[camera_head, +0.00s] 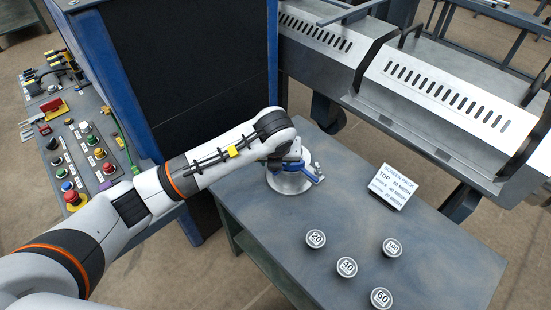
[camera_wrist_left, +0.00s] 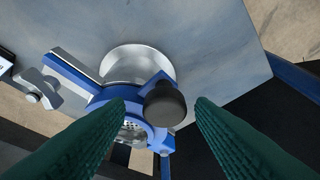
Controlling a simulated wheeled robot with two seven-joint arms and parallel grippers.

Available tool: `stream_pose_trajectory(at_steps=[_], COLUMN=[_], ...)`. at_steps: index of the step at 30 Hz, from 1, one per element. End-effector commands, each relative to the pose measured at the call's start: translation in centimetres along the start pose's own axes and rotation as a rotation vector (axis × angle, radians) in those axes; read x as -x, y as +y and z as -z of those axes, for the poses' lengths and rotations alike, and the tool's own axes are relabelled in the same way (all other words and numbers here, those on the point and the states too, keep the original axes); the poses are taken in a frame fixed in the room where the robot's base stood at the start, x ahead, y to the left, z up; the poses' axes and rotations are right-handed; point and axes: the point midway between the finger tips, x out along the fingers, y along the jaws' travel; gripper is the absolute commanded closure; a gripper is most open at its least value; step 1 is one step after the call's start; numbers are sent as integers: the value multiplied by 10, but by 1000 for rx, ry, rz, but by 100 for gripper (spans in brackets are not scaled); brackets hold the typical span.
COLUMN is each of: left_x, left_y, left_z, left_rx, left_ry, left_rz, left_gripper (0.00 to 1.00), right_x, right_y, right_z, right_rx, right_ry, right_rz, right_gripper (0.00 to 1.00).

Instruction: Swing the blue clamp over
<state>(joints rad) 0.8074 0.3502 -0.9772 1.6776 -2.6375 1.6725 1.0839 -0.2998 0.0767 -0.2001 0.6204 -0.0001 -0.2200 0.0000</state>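The blue clamp (camera_wrist_left: 100,98) is a ring-shaped blue part beside a round silver base (camera_wrist_left: 138,64) in the left wrist view. A black round knob (camera_wrist_left: 165,103) sits on it, and a perforated disc shows inside the ring. In the head view the blue clamp (camera_head: 309,172) shows beside the silver base (camera_head: 287,183) at the table's back edge, partly hidden by my left arm. My left gripper (camera_wrist_left: 160,108) is open, its green fingers on either side of the knob with gaps visible. My right gripper is not in view.
A white sign (camera_head: 393,187) and several round labelled discs, including one marked 40 (camera_head: 347,267), stand on the grey table (camera_head: 440,245). A tall blue-and-black cabinet (camera_head: 195,65) stands behind my arm. A button panel (camera_head: 90,150) is at left, and metal machine covers (camera_head: 440,95) at upper right.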

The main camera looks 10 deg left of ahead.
Motion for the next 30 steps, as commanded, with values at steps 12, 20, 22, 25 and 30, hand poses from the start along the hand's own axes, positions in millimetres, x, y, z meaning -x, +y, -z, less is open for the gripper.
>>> stream_pose_trajectory(at_steps=[12, 20, 22, 25, 30], left_x=[44, 97, 106, 115, 120], left_y=[1, 1, 1, 1, 1], left_z=[1, 1, 0, 1, 0], left_rx=[-3, -2, -2, -1, -1], left_ry=[3, 4, 2, 2, -1], left_rz=[-2, -2, -2, -1, 1], left_gripper=[50, 50, 50, 50, 50], right_x=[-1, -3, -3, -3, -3], right_y=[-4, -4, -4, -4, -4], right_z=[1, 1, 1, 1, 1], right_rx=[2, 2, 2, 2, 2], right_ry=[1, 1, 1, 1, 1], right_rz=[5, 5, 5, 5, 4], right_gripper=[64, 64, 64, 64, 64])
